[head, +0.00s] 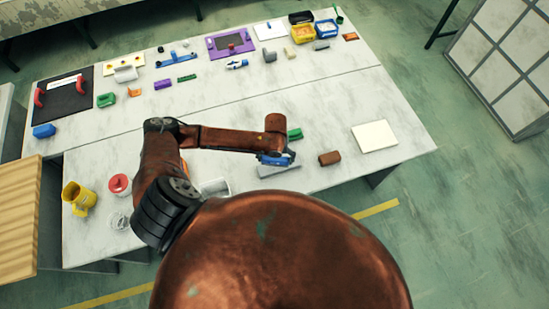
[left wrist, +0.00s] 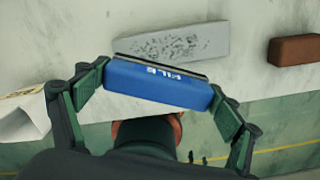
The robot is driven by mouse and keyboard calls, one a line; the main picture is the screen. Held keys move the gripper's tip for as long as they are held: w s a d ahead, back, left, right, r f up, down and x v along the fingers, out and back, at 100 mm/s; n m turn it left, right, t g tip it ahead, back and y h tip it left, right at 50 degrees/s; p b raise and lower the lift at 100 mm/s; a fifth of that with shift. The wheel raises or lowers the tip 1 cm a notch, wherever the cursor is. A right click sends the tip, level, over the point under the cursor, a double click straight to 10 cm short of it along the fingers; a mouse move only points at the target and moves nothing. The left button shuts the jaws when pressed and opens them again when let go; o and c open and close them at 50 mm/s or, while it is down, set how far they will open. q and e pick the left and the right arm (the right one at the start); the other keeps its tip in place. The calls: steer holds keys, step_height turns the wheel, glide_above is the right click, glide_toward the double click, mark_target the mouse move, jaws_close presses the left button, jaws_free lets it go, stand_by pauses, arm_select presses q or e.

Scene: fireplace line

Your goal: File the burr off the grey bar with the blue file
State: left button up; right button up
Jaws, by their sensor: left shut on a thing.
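The blue file (left wrist: 158,84), with white lettering on its side, is held between the fingers of my left gripper (left wrist: 158,100). It also shows in the head view (head: 276,159), under the end of my left arm. The grey bar (left wrist: 180,44) lies on the table just beyond the file in the left wrist view, with dark specks on its top. My right gripper is not in view.
A brown block (head: 330,158) lies right of the bar, and a green block (head: 295,134) behind it. A white square pad (head: 374,136) lies further right. A yellow mug (head: 80,197) and a red-topped container (head: 119,184) stand at the left. Several small items line the back.

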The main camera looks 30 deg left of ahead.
arm_select(q)
steer(key=shift+s+a+f+m, duration=0.1)
steer(key=shift+f+m, duration=0.15)
steer(key=shift+m, duration=0.25)
steer(key=shift+r+p, duration=0.1)
steer(key=shift+p, duration=0.25)
steer(key=shift+f, duration=0.3)
step_height(320, 180, down, 5)
steer(key=b, duration=0.3)
steer(key=shift+f, duration=0.15)
steer(key=shift+w+a, duration=0.3)
steer(key=shift+w, duration=0.6)
steer(key=shift+w+a, duration=0.25)
steer(key=shift+w, duration=0.45)
